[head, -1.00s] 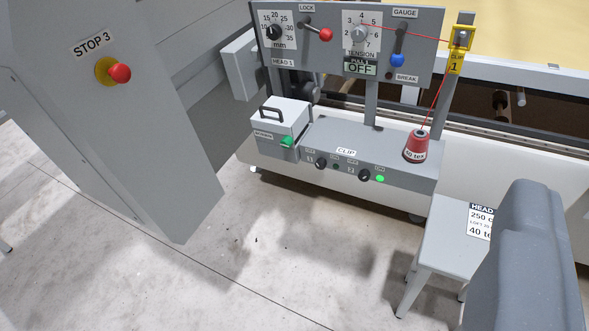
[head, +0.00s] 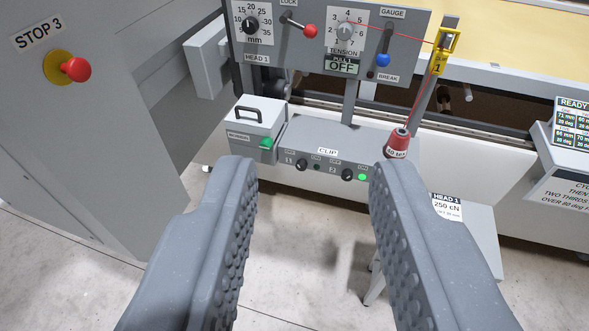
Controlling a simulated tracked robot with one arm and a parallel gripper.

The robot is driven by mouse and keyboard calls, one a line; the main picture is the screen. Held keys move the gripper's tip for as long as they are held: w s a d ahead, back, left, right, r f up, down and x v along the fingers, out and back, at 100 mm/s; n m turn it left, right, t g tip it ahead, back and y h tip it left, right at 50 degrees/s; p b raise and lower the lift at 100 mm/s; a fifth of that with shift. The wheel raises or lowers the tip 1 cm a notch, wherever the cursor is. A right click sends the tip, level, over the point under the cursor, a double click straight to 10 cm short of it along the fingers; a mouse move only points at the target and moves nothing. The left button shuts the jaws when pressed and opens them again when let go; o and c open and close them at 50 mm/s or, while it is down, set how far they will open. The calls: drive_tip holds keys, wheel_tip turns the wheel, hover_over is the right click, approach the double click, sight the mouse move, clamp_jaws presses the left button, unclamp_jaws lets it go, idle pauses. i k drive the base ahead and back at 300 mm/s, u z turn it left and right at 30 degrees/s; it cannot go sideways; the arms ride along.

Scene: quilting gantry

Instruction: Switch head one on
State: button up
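The head 1 panel (head: 297,65) stands upright at the top, with a mm dial (head: 250,24), a tension dial (head: 346,30), and a pull display (head: 342,66) reading OFF. Below it, the grey clip box (head: 340,139) carries two dark rotary switches, switch 1 (head: 301,164) and switch 2 (head: 347,174). The small lamp (head: 317,167) beside switch 1 is dark; the lamp (head: 362,177) beside switch 2 glows green. The switch markings are too small to read surely. My gripper (head: 311,168) is open and empty, its fingers framing the clip box in the picture, apparently short of it.
A red-ball lock lever (head: 310,31) and blue-ball gauge lever (head: 383,59) project from the panel. A bobbin box (head: 257,122) and red thread cone (head: 397,144) flank the clip box, with thread up to yellow clip 1 (head: 438,63). A red stop button (head: 76,69) is left.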

sight(301, 164)
drive_tip(key=u, duration=0.1)
drive_tip(key=i, duration=1)
drive_tip(key=z, duration=0.1)
